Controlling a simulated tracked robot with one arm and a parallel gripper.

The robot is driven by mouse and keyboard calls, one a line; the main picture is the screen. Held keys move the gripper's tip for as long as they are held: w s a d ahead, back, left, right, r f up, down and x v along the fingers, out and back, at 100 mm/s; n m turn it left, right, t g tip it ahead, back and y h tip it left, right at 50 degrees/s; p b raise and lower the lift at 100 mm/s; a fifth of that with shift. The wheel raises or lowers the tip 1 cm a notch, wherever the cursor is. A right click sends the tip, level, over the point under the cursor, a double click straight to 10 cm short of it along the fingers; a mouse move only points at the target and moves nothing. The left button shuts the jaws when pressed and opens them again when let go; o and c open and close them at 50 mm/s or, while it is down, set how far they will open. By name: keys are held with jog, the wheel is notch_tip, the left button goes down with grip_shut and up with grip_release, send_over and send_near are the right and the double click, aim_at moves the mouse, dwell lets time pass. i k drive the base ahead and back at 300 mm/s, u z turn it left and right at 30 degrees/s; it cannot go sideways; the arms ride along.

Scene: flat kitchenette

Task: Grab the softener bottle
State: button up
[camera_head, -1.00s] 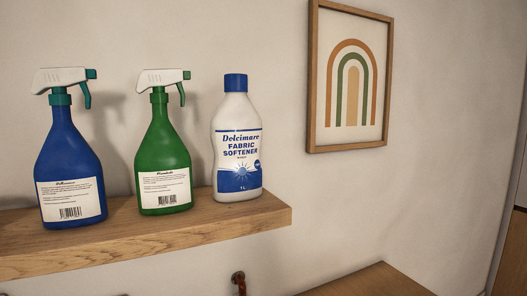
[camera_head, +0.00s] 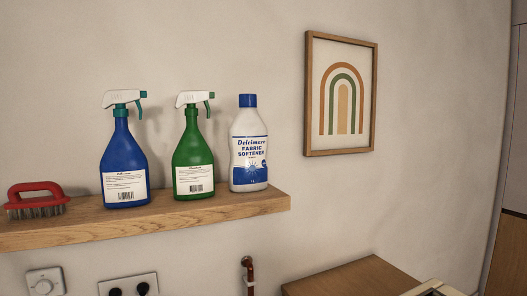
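The softener bottle (camera_head: 249,150) is white with a blue cap and a blue label reading "Delcimare Fabric Softener". It stands upright near the right end of a wooden wall shelf (camera_head: 250,205). My gripper is not in view, so its state and its distance from the bottle do not show.
A green spray bottle (camera_head: 193,155) stands just left of the softener, then a blue spray bottle (camera_head: 124,160) and a red brush (camera_head: 36,202). A framed picture (camera_head: 312,100) hangs to the right. Below are a copper-coloured pipe (camera_head: 248,272), a wall socket (camera_head: 128,285) and a wooden surface (camera_head: 350,278).

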aim_at(248, 134)
jog(key=u, duration=0.15)
jog(key=i, duration=0.9)
jog(key=z, duration=0.1)
